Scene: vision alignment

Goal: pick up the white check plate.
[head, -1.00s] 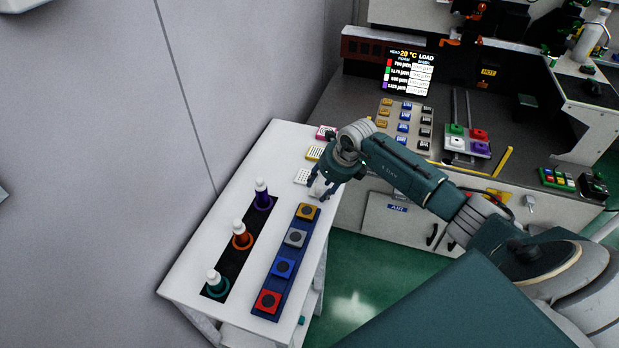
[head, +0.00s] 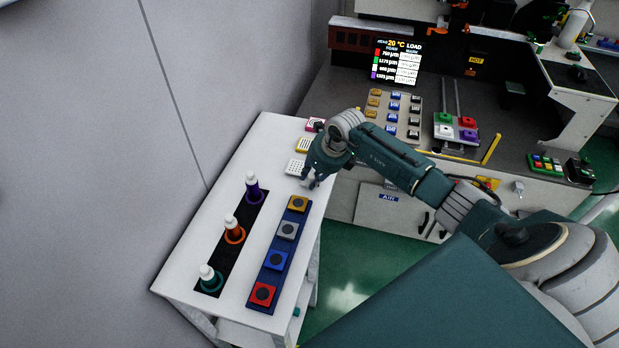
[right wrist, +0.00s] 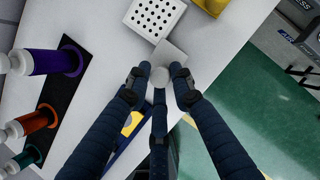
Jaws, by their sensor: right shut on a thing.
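The white check plate (head: 295,167), a flat white square with dark holes, is on the white table beyond the colored block row. In the right wrist view its dotted face (right wrist: 155,16) is at the top, with a plain pale tab (right wrist: 170,52) next to it. My right gripper (head: 313,183) is at the near right side of the plate. In the wrist view the gripper's fingers (right wrist: 166,76) close around a pale round knob at the tab, which appears to be the plate's handle. The fingers hide part of it. My left gripper is not in view.
The blue rack (head: 273,276) with colored blocks and the black strip (head: 222,245) with white-topped pieces stand nearer. The machine console (head: 350,85) is behind to the right.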

